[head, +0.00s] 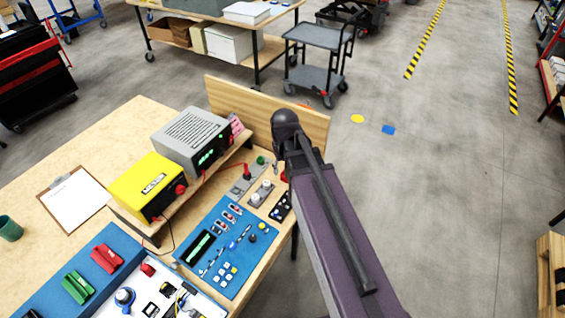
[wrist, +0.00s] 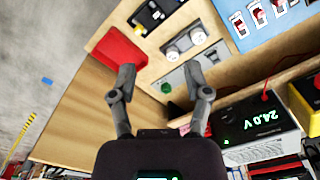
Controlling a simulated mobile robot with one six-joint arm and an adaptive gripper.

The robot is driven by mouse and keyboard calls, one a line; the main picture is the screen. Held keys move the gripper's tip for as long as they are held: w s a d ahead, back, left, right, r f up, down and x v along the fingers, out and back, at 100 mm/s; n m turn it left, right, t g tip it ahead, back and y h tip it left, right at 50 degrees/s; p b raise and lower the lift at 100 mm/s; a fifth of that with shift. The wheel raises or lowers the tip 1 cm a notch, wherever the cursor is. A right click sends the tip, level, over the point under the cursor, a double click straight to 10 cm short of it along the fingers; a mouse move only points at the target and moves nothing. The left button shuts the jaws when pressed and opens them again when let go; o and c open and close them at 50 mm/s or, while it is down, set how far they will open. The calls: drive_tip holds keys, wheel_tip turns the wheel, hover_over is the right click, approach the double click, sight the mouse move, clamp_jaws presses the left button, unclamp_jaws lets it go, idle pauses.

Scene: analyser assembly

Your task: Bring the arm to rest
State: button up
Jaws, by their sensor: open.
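My gripper (wrist: 160,76) is open in the wrist view, with its two dark fingers spread apart and nothing between them. Its fingers show over the bench end, near a red bin (wrist: 115,44) and a grey plate with a green button (wrist: 166,88). The left finger overlaps the red bin's edge in the picture; I cannot tell whether they touch. In the head view my arm reaches up from the lower right along the bench's right edge and hides most of the gripper.
The wooden bench (head: 125,120) carries a yellow unit (head: 148,185), a grey power supply (head: 190,140), a blue mat with small parts (head: 228,290) and a clipboard (head: 75,199). A wooden panel (head: 300,115) stands at its far edge.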

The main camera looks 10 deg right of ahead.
drive_tip(key=s+d+m, duration=0.1)
drive_tip(key=s+d, duration=0.1)
drive_tip(key=s, duration=0.4)
drive_tip(key=shift+m, duration=0.3)
drive_tip(key=shift+c, duration=0.2)
idle(1.6)
